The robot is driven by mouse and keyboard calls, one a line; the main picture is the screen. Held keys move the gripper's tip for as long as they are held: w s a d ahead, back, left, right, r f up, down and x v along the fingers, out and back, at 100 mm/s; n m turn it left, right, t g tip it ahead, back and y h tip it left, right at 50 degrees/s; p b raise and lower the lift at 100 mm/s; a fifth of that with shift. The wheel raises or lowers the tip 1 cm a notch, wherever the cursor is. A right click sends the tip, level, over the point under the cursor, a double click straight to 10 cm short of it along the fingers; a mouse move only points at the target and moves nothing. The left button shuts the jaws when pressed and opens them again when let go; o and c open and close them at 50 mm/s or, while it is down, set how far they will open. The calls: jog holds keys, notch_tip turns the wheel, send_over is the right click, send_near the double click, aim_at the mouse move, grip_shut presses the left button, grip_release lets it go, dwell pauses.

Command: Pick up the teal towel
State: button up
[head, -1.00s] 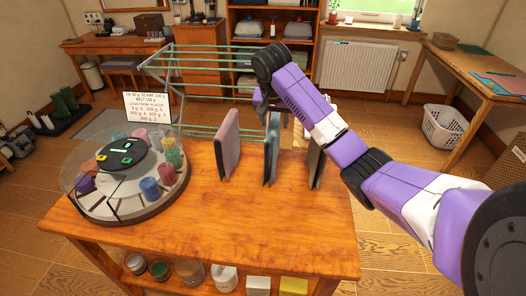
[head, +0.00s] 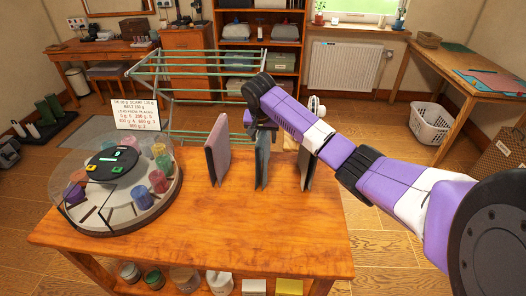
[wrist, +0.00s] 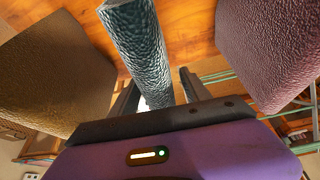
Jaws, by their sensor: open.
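The teal towel (head: 262,163) stands upright on the wooden table, in the middle of three folded pieces. In the wrist view the teal towel (wrist: 140,45) shows as a ribbed, rounded edge running down between my two fingers. My gripper (head: 262,130) is over the top of the towel, with its fingers open. In the wrist view my gripper (wrist: 158,93) has one dark finger on each side of the towel. I cannot tell whether either finger touches it.
A mauve folded piece (head: 217,152) stands to the left and a grey-brown one (head: 306,168) to the right, both close by. A round carousel (head: 118,215) with coloured pieces sits at the table's left. A green drying rack (head: 190,70) is behind. The table front is clear.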

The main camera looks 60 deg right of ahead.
jog(key=shift+f, duration=0.25)
dwell(0.5)
jog(key=shift+c, duration=0.3)
grip_shut()
jog(key=shift+r, duration=0.1)
dwell(0.9)
